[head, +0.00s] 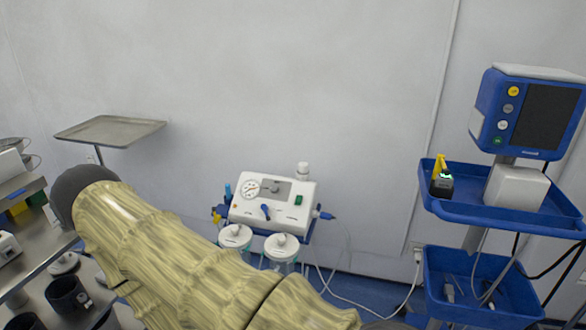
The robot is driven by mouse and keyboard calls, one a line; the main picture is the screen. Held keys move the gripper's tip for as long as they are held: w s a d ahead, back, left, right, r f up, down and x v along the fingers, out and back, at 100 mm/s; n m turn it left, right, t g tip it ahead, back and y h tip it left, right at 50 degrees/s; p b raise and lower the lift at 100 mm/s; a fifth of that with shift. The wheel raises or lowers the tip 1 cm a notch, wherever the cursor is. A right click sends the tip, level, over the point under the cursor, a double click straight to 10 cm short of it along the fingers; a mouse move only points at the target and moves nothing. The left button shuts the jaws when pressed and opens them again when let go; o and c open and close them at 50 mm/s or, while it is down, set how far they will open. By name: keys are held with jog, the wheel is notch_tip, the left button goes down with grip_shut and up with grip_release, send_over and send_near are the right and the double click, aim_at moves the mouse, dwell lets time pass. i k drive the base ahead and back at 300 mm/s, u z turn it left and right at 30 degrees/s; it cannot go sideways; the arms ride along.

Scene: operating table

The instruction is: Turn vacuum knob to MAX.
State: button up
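A white suction unit (284,216) stands low against the wall, near the middle of the head view. Its sloped front has a round gauge (251,188) at the upper left and a small blue knob (265,211) below it. The knob looks slightly tilted, but its scale and MAX mark are too small to read. A green switch (298,199) sits to the right. My gripper is not in view. My arm, in a wrinkled yellowish cover, crosses the lower left foreground, in front of the unit.
Two lidded jars (282,246) hang below the unit's front. A blue cart (490,213) with a monitor (531,112) stands at the right, with cables nearby. A metal tray stand (108,130) is at the left. The wall above the unit is clear.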

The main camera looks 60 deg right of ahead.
aim_at(273, 189)
jog(key=z, duration=1.4)
